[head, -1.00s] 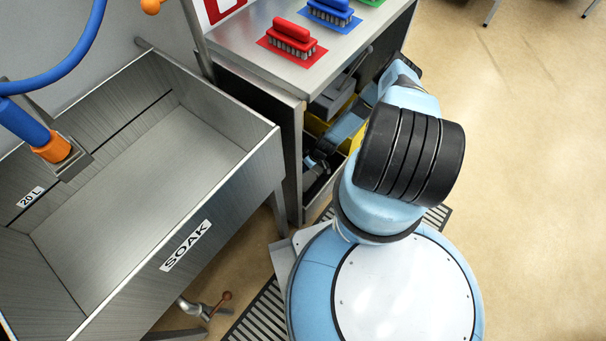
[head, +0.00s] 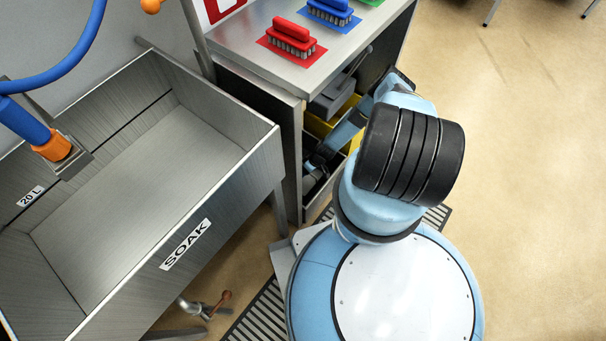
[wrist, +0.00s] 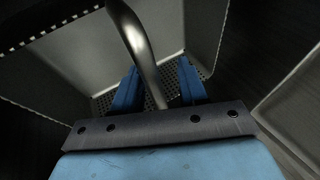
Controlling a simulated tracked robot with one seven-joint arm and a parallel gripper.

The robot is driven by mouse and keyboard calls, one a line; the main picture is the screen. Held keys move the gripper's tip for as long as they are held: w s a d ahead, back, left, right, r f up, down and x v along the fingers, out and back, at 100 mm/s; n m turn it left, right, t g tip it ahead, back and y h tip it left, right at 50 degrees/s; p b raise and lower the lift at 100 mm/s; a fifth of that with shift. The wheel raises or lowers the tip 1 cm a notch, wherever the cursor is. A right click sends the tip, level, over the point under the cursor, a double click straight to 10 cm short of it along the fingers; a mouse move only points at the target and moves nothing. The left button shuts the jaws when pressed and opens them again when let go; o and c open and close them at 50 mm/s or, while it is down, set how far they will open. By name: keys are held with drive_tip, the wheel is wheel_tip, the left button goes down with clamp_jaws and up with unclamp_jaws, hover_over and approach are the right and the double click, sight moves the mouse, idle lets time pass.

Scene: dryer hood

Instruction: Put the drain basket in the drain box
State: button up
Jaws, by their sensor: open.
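In the wrist view, my gripper (wrist: 160,88) is open, with its two blue fingers apart. A bent metal bar handle (wrist: 138,42) passes down between the fingers. Below is a pale grey basket-like container (wrist: 205,35) with a perforated bottom, which looks like the drain basket. The fingers point down into it. I cannot tell whether they touch the handle. In the head view, my arm reaches under the steel table to a grey open box (head: 317,198), possibly the drain box. My arm and the table hide much of its inside.
A steel soak sink (head: 150,180) stands at left. Brushes, including a red one (head: 291,37), stand on the table (head: 262,62). Under it are a yellow bin (head: 318,125) and a grey bin (head: 332,98). A floor grate (head: 262,310) lies beside my base.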

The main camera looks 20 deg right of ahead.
drive_tip(key=v, duration=1.2)
idle(0.3)
